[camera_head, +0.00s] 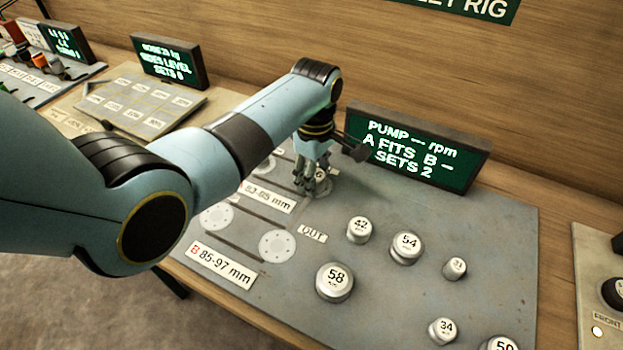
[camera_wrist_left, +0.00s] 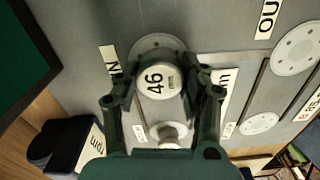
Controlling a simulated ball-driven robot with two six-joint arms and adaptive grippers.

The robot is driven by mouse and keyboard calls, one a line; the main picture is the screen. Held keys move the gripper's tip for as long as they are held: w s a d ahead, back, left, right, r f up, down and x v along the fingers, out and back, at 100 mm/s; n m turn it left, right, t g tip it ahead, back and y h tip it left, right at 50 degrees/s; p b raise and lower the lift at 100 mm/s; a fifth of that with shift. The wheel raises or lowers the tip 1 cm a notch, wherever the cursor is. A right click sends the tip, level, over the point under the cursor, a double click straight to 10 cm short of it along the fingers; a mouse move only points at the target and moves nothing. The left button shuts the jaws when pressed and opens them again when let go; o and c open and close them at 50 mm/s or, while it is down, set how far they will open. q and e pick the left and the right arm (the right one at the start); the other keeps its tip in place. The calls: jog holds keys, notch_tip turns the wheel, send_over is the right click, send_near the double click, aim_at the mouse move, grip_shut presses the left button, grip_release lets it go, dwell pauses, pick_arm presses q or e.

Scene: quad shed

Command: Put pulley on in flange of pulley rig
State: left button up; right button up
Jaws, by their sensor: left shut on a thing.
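My left gripper (camera_head: 317,186) is over the upper part of the pulley rig board (camera_head: 400,290). In the left wrist view the gripper (camera_wrist_left: 162,92) is shut on a pale, round pulley marked 46 (camera_wrist_left: 158,82). The pulley is at the grey in flange (camera_wrist_left: 152,43), next to a partly hidden label ending in N (camera_wrist_left: 110,58). The pulley covers part of the flange. I cannot tell whether they touch. In the head view the fingers mostly hide the pulley. My right gripper is not in view.
Loose pulleys, including 58 (camera_head: 335,281), 54 (camera_head: 405,248) and 42 (camera_head: 359,230), stand on the board. A flange (camera_head: 277,246) lies by the OUT label (camera_head: 312,233). A screen (camera_head: 415,150) stands behind. A small silvery knob (camera_wrist_left: 170,133) is close to the gripper.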

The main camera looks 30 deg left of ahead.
pick_arm(q)
jog(key=shift+d+r, duration=0.1)
jog(key=shift+d, duration=0.1)
jog(key=o, duration=1.2)
jog(key=shift+r, duration=0.2)
notch_tip(320, 180, up, 12)
jog(key=shift+f+p, duration=0.15)
jog(key=shift+p, duration=0.25)
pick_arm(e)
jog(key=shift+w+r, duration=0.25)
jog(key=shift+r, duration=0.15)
